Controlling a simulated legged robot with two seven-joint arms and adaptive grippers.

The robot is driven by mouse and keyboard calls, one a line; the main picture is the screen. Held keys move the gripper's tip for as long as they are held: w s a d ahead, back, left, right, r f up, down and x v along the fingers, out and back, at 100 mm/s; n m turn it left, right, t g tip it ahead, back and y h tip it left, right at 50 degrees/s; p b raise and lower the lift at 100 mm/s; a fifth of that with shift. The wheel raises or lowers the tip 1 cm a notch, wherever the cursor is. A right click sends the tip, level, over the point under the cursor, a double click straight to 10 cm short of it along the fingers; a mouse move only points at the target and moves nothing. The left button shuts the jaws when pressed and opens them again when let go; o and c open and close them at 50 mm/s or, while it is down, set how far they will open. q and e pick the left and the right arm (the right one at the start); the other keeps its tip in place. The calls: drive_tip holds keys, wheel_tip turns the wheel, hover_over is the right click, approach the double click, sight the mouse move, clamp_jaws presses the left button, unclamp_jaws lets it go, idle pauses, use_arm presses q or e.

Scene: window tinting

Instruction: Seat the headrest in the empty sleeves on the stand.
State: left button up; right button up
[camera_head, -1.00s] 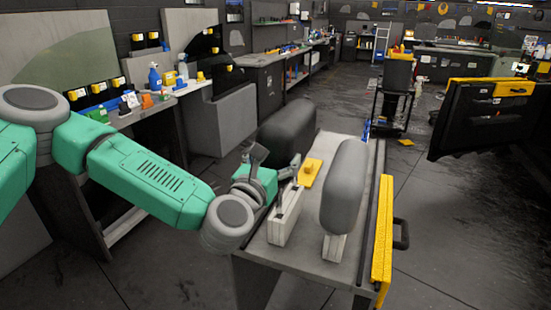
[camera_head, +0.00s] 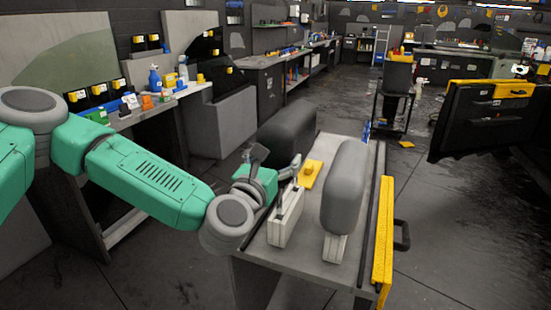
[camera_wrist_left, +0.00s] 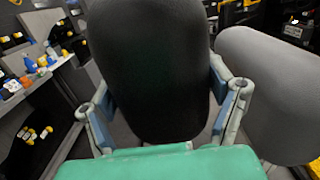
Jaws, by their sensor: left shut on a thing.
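A dark headrest (camera_head: 287,127) is upright at the far left of the cart top. My left gripper (camera_head: 275,168) is shut on it; in the left wrist view, the blue-padded fingers press on both sides of the headrest (camera_wrist_left: 150,70). A white stand (camera_head: 285,222) is just in front of the gripper, with thin dark posts at its top. Whether these posts are in its sleeves I cannot tell. A second, grey headrest (camera_head: 344,185) stands upright on a white stand (camera_head: 335,248) to the right. My right gripper is not in view.
A yellow block (camera_head: 311,172) lies on the grey cart top (camera_head: 305,255) between the headrests. A yellow edge with a black handle (camera_head: 401,234) lines the cart's right side. A workbench with bottles (camera_head: 155,80) is at left. Floor right of the cart is clear.

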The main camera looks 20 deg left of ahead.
use_arm(q)
drive_tip(key=shift+r+b, duration=0.1)
drive_tip(key=shift+b, duration=0.25)
wheel_tip(320, 180, down, 9)
drive_tip(key=b, duration=0.8)
drive_tip(key=shift+b, duration=0.35)
idle(2.7)
drive_tip(key=o, duration=1.7)
drive_tip(key=shift+o, duration=0.2)
drive_tip(key=s, duration=1.2)
drive_tip(key=shift+a+f, duration=0.2)
drive_tip(key=shift+f, duration=0.25)
